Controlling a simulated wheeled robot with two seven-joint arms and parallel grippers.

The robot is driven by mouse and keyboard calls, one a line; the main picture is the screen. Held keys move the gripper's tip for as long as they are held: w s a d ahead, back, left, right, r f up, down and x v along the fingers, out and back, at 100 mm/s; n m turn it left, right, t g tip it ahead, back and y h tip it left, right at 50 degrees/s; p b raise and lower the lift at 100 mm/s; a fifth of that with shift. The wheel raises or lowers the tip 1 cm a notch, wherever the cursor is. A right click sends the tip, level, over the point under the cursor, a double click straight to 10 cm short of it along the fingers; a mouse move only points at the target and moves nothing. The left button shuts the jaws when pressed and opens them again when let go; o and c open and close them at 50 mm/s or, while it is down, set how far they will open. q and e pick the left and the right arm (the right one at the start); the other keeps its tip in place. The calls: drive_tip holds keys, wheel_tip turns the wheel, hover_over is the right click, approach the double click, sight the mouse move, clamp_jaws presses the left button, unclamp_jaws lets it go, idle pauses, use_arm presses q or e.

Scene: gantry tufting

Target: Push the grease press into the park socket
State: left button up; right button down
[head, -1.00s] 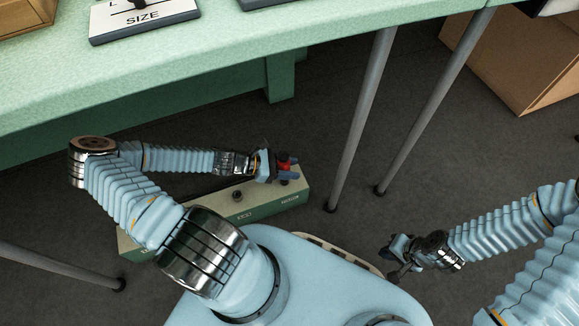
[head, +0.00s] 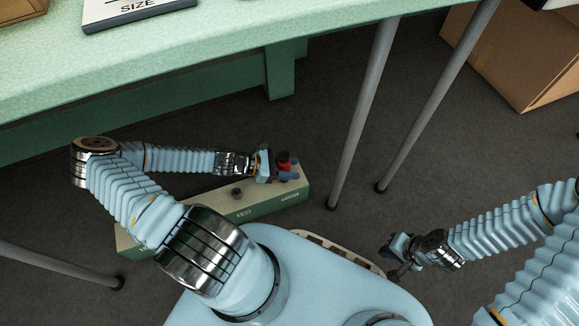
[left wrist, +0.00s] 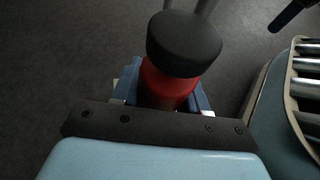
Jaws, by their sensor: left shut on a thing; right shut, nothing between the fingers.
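The grease press is a red cylinder (head: 284,160) with a dark cap, near the right end of a long green-and-cream box on the floor. My left gripper (head: 283,170) is shut on it, with the blue fingers on either side. In the left wrist view the red body (left wrist: 165,90) and its black round cap (left wrist: 184,43) stand between the fingers. The park socket cannot be made out for sure; the press's lower end is hidden. My right gripper (head: 392,255) is shut and empty, low at the right beside my base.
The long box (head: 245,213) has small labels on its side and a dark knob (head: 237,193) on top. A green table (head: 240,45) stands behind. Grey poles (head: 362,115) rise from the floor right of the box. A cardboard box (head: 515,55) is at the far right.

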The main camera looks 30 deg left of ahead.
use_arm(q)
drive_tip(key=shift+f, duration=0.1)
drive_tip(key=o, duration=1.2)
drive_tip(key=shift+o, duration=0.2)
drive_tip(key=p+v, duration=0.2)
drive_tip(key=v, duration=1.2)
drive_tip(key=shift+d, duration=0.1)
